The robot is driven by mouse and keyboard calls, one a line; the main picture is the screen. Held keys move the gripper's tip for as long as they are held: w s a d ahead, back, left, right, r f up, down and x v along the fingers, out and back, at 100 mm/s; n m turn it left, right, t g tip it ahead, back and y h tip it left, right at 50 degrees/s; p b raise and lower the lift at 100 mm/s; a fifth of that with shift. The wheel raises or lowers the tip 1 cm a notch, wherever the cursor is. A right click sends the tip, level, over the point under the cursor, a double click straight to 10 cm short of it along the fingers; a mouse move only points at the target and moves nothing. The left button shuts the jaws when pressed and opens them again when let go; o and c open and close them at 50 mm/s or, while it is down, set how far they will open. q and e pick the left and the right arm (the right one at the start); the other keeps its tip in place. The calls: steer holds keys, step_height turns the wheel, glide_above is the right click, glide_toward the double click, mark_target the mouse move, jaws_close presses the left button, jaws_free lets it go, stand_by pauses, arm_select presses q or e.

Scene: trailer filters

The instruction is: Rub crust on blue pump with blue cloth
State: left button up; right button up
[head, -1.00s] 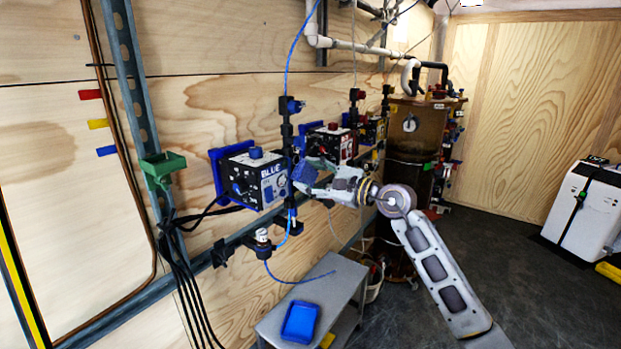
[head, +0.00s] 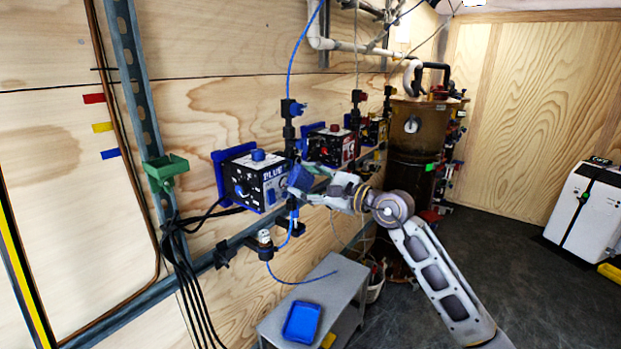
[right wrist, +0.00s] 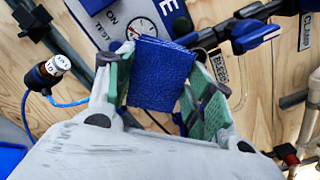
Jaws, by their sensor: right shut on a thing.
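The blue pump (head: 247,187) is a dark box with a blue back plate, mounted on the wall rail in the head view. Its side face carries the word BLUE and a gauge, which also shows in the right wrist view (right wrist: 143,28). Pale marks are on its dark front; I cannot tell whether they are crust. My right gripper (head: 304,181) is shut on the blue cloth (right wrist: 160,75), a folded square between its green-padded fingers. The cloth is close beside the gauge face; whether it touches is unclear. My left gripper is out of view.
A red-marked pump (head: 330,147) stands farther along the rail. A black valve with a blue handle (head: 291,108) and a blue hose stand close to the cloth. A grey cart (head: 345,285) with a blue tray (head: 301,322) is below.

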steer(key=shift+s+a+p, duration=0.3)
steer(key=shift+s+a, duration=0.15)
steer(key=shift+s, duration=0.25)
steer(key=b+v, duration=0.1)
steer(key=v, duration=0.5)
steer(key=shift+b, duration=0.4)
stand_by(0.3)
steer(key=b+v, duration=0.1)
steer(key=v, duration=0.2)
stand_by(0.6)
